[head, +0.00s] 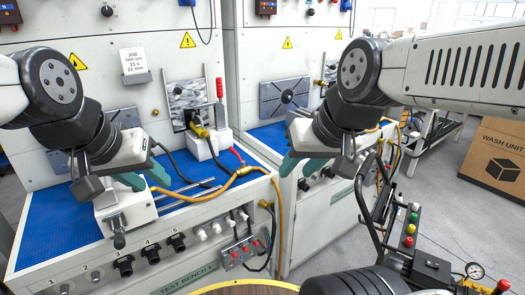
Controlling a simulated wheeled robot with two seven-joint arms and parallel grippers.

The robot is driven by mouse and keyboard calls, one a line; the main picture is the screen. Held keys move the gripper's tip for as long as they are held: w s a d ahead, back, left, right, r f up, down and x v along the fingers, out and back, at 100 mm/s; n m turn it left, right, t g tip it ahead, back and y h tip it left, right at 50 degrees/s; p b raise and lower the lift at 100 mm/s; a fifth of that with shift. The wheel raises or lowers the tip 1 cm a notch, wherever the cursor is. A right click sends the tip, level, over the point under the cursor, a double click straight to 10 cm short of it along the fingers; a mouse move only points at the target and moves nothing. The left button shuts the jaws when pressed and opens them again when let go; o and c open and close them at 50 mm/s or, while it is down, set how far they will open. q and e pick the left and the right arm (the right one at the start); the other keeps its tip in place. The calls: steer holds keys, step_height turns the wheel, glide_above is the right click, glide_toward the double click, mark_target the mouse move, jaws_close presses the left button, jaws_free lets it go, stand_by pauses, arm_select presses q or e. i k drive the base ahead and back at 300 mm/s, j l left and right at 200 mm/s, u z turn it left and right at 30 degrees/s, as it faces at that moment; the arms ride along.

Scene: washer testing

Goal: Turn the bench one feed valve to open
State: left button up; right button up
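A small red lever (237,155) stands tilted at the brass fitting on the yellow hose (265,171), at the right edge of test bench one (62,232). It looks like the feed valve, but its exact setting is too small to tell. My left gripper (145,178) hangs over the blue mat, left of the lever and apart from it. Its teal fingers look spread and empty. My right gripper (303,167) is to the right of the lever, over the neighbouring bench's front edge. Its teal fingers also look spread, with nothing between them.
A red-handled clamp (219,88) and brass fitting (197,127) stand at the back of bench one. A white block with a dark knob (118,236) is below my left gripper. A dark control panel (408,235) is front right.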

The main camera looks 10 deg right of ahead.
mark_target(231, 149)
steer(key=i+l+z, duration=0.15)
steer(key=i, duration=0.3)
steer(key=i+l+z, duration=0.1)
steer(key=i+l, duration=0.15)
steer(key=i, duration=0.2)
